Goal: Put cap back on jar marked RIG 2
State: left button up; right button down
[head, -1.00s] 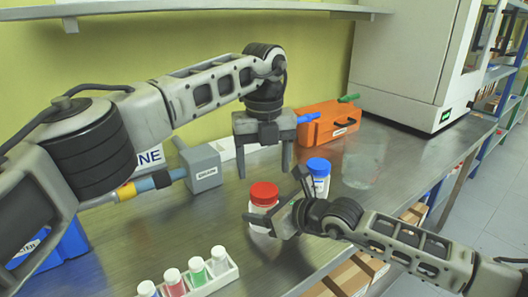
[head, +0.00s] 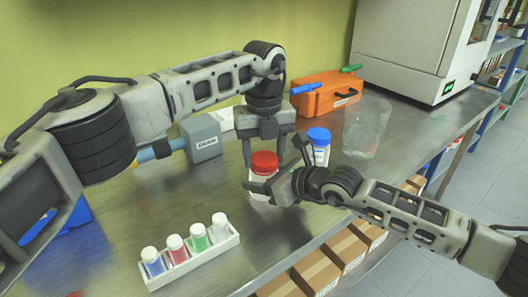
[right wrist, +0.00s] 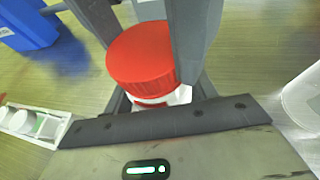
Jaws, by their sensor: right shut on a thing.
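A jar with a red cap (head: 264,162) stands at the middle of the bench, its white body (head: 260,184) partly hidden. My right gripper (head: 272,172) is shut on this jar below the cap. In the right wrist view the red cap (right wrist: 150,58) sits on top of the white jar; whether it is fully seated I cannot tell. My left gripper (head: 265,151) points down, open, its fingers on either side of the cap. A blue-capped jar (head: 318,145) with a white label stands just to the right. I cannot read RIG 2 on either jar.
A white rack (head: 192,262) with several capped vials is at the front left. A clear glass vessel (head: 366,130) stands to the right. A grey box (head: 202,138) and an orange case (head: 325,96) are behind. A blue bin (right wrist: 25,25) shows in the wrist view.

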pick_arm(q)
jog(key=o, duration=1.1)
jog(key=shift+c, duration=0.2)
jog(key=shift+r, duration=0.1)
jog(key=shift+r, duration=2.2)
jog(key=o, duration=0.6)
notch_tip(320, 180, up, 8)
jog(key=shift+f, duration=0.25)
